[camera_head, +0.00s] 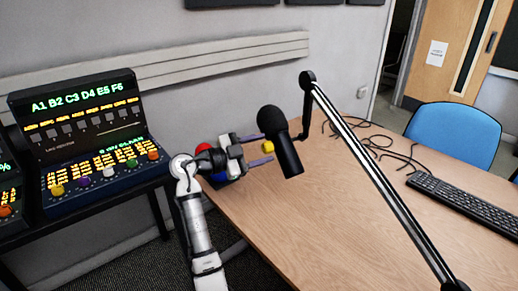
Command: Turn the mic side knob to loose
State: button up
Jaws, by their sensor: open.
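The black microphone (284,145) hangs tilted from the end of a boom arm (371,172) over the wooden table. A small yellow knob (267,146) sits on the left side of the microphone. My gripper (266,149) is open, with its two purple fingers pointing right, one above and one below the knob. The yellow knob appears between the fingertips. I cannot tell whether the fingers touch the knob or the microphone body. My arm reaches in from the bottom of the picture.
A control console (90,140) with lit displays and coloured knobs stands at the left. Red and blue items (205,147) show behind my wrist at the table edge. Loose black cables (385,146) and a keyboard (465,207) lie right. A blue chair (453,133) stands behind.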

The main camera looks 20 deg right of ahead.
jog(key=c, duration=1)
jog(key=shift+o, duration=0.2)
jog(key=n+b, duration=0.2)
jog(key=n, duration=0.1)
jog(key=shift+f+n, duration=0.15)
jog(key=shift+n, duration=0.15)
jog(key=n, duration=0.4)
jog(key=shift+n, duration=0.4)
jog(key=n+t+p, duration=0.1)
jog(key=n, duration=0.4)
jog(key=shift+w+n+h, duration=0.1)
jog(key=shift+n+h, duration=0.2)
jog(key=shift+n, duration=0.1)
jog(key=shift+n+p, duration=1)
jog(key=shift+n, duration=1.2)
